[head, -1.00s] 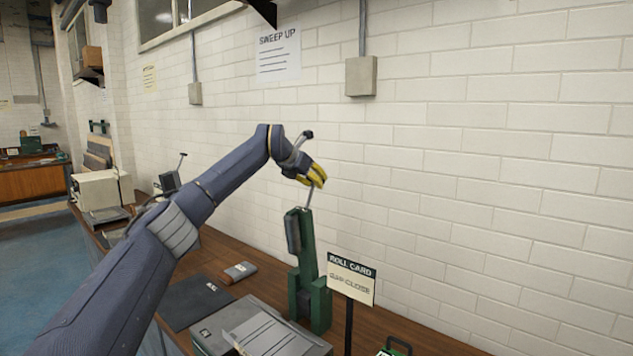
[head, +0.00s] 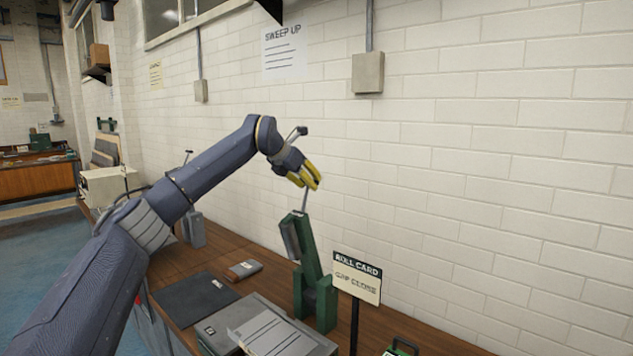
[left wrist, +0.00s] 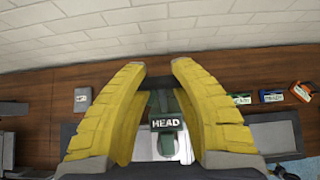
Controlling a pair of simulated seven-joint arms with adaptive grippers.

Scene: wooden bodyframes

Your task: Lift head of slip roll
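The slip roll's green head (head: 308,252) rises from a green base on the wooden bench in the head view and leans slightly left. A thin rod sticks up from its top. My left gripper (head: 313,178), with yellow fingers, is at the rod's upper end. In the left wrist view, the fingers of my left gripper (left wrist: 158,70) stand apart. The green head (left wrist: 166,123), labelled HEAD, shows between and below them. I see nothing clamped between the fingertips; contact with the rod cannot be told. My right gripper is out of view.
A ROLL CARD sign (head: 357,278) on a dark post stands just right of the slip roll. Grey plates (head: 270,330) and a small grey block (head: 243,270) lie on the bench (head: 225,248). A brick wall (head: 450,170) is close behind.

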